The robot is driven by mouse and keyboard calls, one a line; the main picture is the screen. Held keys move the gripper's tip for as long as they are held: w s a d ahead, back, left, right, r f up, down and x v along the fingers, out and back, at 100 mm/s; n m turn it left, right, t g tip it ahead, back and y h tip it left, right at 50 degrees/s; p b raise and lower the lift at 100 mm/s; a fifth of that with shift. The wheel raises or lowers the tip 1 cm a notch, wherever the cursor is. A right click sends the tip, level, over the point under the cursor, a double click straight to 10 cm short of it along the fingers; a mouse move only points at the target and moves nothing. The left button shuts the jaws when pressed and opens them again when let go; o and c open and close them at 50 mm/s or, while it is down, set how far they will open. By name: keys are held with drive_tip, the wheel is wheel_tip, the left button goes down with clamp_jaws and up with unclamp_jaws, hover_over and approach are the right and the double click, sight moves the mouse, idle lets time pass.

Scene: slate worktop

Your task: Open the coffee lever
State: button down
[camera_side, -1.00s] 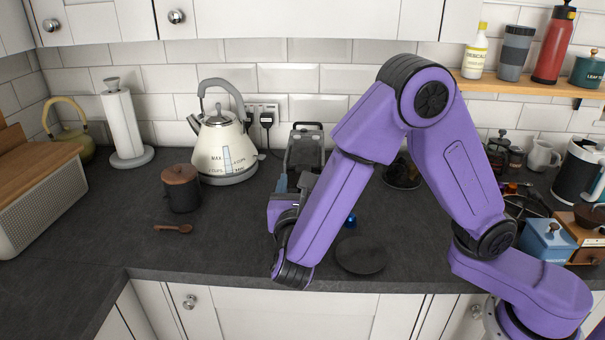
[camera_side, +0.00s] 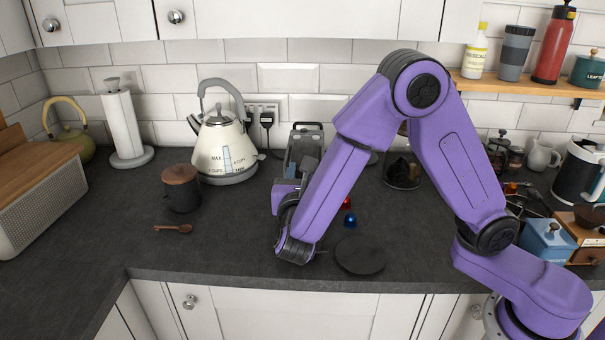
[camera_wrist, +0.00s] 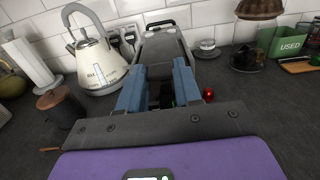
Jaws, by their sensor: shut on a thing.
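The coffee machine (camera_side: 304,138) is a narrow grey unit standing at the back of the worktop, right of the kettle. In the wrist view, the coffee machine (camera_wrist: 166,46) is straight ahead, with a dark handle loop at its top. My gripper (camera_wrist: 158,82) has two blue fingers at the machine's front, shut on a dark grey part between them, which appears to be the coffee lever (camera_wrist: 160,72). In the side view my forearm and wrist hide most of this contact, and the machine's lower front is covered.
A cream kettle (camera_side: 222,148) and a dark lidded canister (camera_side: 181,190) stand left of the machine. A wooden spoon (camera_side: 174,229) lies in front. A blue capsule (camera_side: 350,220), a red capsule (camera_wrist: 208,94) and a dark round disc (camera_side: 360,254) are to the right. The front left worktop is clear.

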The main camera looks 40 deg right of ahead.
drive_tip(key=shift+r, duration=0.15)
drive_tip(key=shift+g+y, duration=0.8)
drive_tip(key=r, duration=0.2)
drive_tip(key=w+d+r, duration=0.1)
drive_tip(key=r, duration=0.2)
drive_tip(key=w+d+r, duration=0.1)
drive_tip(key=r, duration=0.2)
drive_tip(key=shift+r, duration=0.2)
drive_tip(key=w+d+r+g+y, duration=0.5)
drive_tip(key=w+d, duration=0.3)
drive_tip(key=shift+w+d+r+g+y, duration=0.25)
drive_tip(key=shift+d+r+g+y, duration=0.05)
drive_tip(key=shift+d+g+y, duration=0.1)
drive_tip(key=c, duration=0.8)
unclamp_jaws()
drive_tip(key=shift+o, duration=0.2)
